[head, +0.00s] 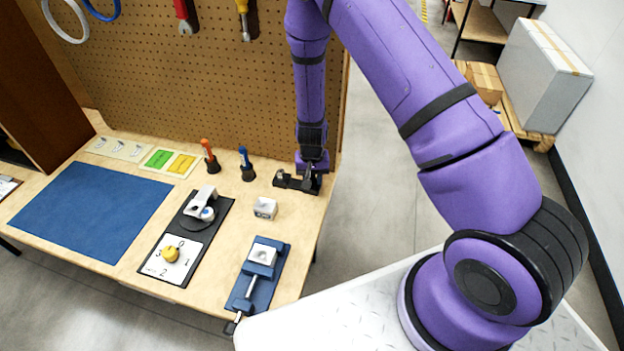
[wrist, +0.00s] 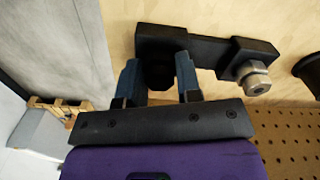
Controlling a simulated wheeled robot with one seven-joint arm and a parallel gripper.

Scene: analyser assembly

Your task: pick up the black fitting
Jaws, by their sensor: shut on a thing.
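The black fitting (head: 290,182) is a dark stepped bar at the right end of the wooden bench, near the foot of the pegboard. In the wrist view the black fitting (wrist: 205,47) shows its bar with a silver hex nut (wrist: 256,77) at the right end. My gripper (head: 311,178) points down over the fitting's right end. In the wrist view the two blue-grey fingers of my gripper (wrist: 160,72) are shut on a dark round part of the fitting. Whether the fitting touches the bench is hard to tell.
A blue screwdriver (head: 247,165) and an orange one (head: 209,157) stand left of the fitting. A light block (head: 265,208) and a blue vise (head: 243,291) are nearer the front. The pegboard (head: 220,95) rises behind; the bench's right edge is close.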

